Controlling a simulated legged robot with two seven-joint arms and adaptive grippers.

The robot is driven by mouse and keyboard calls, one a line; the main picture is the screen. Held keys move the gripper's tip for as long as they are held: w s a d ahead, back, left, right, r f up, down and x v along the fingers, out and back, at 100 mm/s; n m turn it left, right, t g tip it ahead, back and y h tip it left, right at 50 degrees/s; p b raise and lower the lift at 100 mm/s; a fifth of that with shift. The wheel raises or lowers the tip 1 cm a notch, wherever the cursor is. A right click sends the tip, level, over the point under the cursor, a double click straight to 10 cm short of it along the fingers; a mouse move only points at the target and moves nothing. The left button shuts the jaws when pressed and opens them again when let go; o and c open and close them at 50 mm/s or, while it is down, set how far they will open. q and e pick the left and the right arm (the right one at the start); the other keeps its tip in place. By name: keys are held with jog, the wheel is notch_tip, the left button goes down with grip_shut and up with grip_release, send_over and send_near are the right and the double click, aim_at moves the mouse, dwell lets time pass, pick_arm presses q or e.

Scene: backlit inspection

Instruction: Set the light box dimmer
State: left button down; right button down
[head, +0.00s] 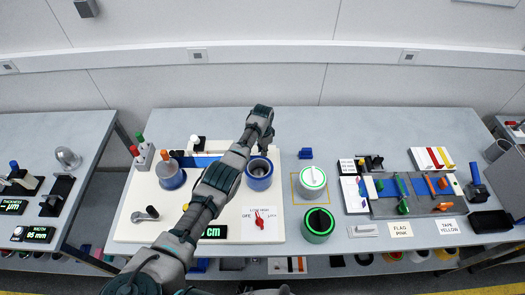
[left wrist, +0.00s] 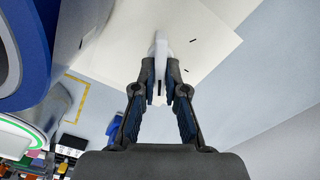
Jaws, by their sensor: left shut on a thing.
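My left gripper (head: 266,146) reaches over the back right of the white board (head: 142,205). In the left wrist view its fingers (left wrist: 160,76) are shut on a white knob (left wrist: 161,50) on a white surface with short black tick marks beside it. In the head view my arm hides this knob. A red pointer knob (head: 258,219) sits on a card marked OFF, LOW and HIGH, nearer the front of the board. Its lettering is small. My right gripper does not show.
A blue-rimmed cylinder (head: 259,174) stands just in front of my left gripper. A white-and-green container (head: 312,178) and a dark green-ringed one (head: 319,223) stand to the right. Tool trays (head: 385,208) fill the right side.

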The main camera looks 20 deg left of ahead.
pick_arm(q)
jog(key=shift+w+r, duration=0.3)
jog(key=shift+r, duration=0.05)
jog(key=c, duration=1.2)
grip_release()
jog(key=shift+f, duration=0.25)
jog(key=shift+d, duration=0.1)
notch_tip(320, 180, up, 12)
jog(key=shift+f, duration=0.1)
